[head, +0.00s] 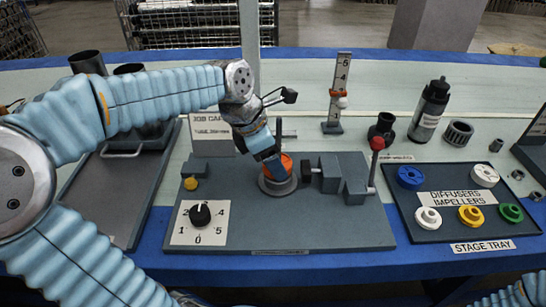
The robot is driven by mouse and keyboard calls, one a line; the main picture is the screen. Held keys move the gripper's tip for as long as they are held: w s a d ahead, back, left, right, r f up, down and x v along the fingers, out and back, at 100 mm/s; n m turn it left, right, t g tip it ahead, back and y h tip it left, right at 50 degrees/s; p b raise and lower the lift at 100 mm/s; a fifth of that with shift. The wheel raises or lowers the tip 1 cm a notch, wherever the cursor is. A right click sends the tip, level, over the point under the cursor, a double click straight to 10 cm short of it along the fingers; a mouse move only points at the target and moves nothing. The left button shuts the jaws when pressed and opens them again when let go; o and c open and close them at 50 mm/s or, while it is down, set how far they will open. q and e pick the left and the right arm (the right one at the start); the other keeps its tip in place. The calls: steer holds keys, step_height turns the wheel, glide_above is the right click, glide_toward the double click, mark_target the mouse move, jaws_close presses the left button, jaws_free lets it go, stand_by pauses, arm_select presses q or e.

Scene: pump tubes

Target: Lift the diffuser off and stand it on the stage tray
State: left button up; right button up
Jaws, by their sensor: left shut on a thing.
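The orange part (288,162), which I take for the diffuser, is at the round grey holder (277,184) on the grey fixture plate. My left gripper (268,157) reaches down onto it from the upper left and is shut on it. The fingers hide much of its left side. I cannot tell whether it is seated or slightly raised. The stage tray (408,222) is a dark tray at the right, labelled "STAGE TRAY", holding blue, white, yellow and green round parts. My right gripper is out of view; only part of its arm shows at the bottom right.
A clamp block (340,175) with a red-knobbed lever (376,150) stands right of the holder, between it and the tray. A dial (201,218) is at front left. A black bottle (429,110) and a height gauge (338,92) stand behind.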

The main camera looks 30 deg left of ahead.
arm_select(q)
steer(key=shift+r+p, duration=2.65)
steer(key=shift+r, duration=0.2)
step_height(320, 180, up, 11)
steer(key=shift+s, duration=0.1)
